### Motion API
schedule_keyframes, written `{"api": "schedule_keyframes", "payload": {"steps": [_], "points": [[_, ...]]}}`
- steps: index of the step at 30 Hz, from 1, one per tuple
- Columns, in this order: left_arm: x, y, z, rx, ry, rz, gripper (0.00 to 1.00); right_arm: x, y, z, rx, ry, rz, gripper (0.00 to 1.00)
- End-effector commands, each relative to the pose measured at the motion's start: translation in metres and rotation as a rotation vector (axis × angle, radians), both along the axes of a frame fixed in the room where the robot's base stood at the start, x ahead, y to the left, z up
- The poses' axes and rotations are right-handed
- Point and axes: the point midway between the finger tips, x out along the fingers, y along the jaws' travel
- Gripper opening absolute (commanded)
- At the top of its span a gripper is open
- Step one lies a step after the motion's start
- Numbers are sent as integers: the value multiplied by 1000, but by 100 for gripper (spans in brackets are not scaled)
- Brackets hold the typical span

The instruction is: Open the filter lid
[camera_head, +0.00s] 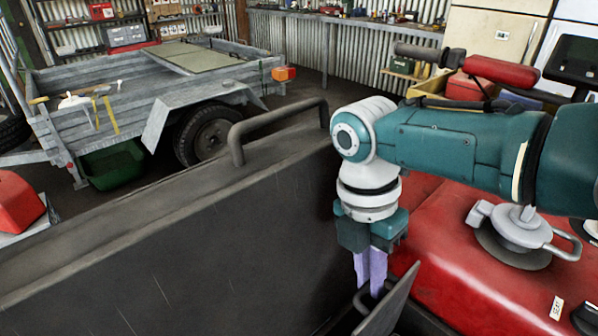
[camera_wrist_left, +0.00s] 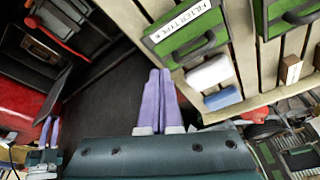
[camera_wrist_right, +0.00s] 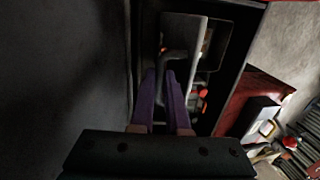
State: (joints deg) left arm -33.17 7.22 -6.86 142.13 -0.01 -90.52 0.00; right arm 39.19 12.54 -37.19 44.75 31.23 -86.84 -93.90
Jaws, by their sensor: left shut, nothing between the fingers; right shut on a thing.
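The filter lid (camera_head: 393,303) is a grey plate that stands tilted up at the bottom of the head view, beside the red bodywork. In the right wrist view the lid (camera_wrist_right: 181,30) shows as a pale panel with a dark handle (camera_wrist_right: 174,55). My right gripper (camera_head: 372,292) points down with its purple fingers shut on the lid's handle; its fingertips also show in the right wrist view (camera_wrist_right: 160,74). The cavity under the lid is mostly dark. My left gripper (camera_wrist_left: 160,75) is shut and empty in the left wrist view and is out of the head view.
A large dark panel (camera_head: 180,245) with a bar handle (camera_head: 280,130) stands raised left of my right gripper. Red bodywork (camera_head: 440,265) with a grey cap (camera_head: 515,232) lies to the right. Green boxes (camera_wrist_left: 187,30) on a slatted surface are near my left gripper. A trailer (camera_head: 180,85) stands behind.

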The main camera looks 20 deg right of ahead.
Motion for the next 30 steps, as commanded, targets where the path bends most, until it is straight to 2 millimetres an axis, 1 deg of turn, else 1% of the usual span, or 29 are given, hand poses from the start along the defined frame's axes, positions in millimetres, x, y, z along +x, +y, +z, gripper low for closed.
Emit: {"api": "schedule_keyframes", "payload": {"steps": [1, 17, 18, 25, 26, 30], "points": [[0, 0, -1, 0, 0, -1, 0, -3, 1, -4, 3, 8, 1, 0], [0, -1, -1, -4, 2, 2, 0, -4, 1, -3, 4, 10, 1, 0], [0, -1, -1, -5, 2, 4, 0, -3, 1, -3, 4, 10, 1, 15], [-1, -3, -1, -10, 3, 6, 0, -2, 1, -2, 2, 6, 0, 41], [-1, -3, -1, -10, 3, 7, 0, -2, 1, -2, 2, 6, 0, 44], [-1, -3, -1, -10, 3, 6, 0, -1, 0, -1, 1, 5, -1, 44]]}}
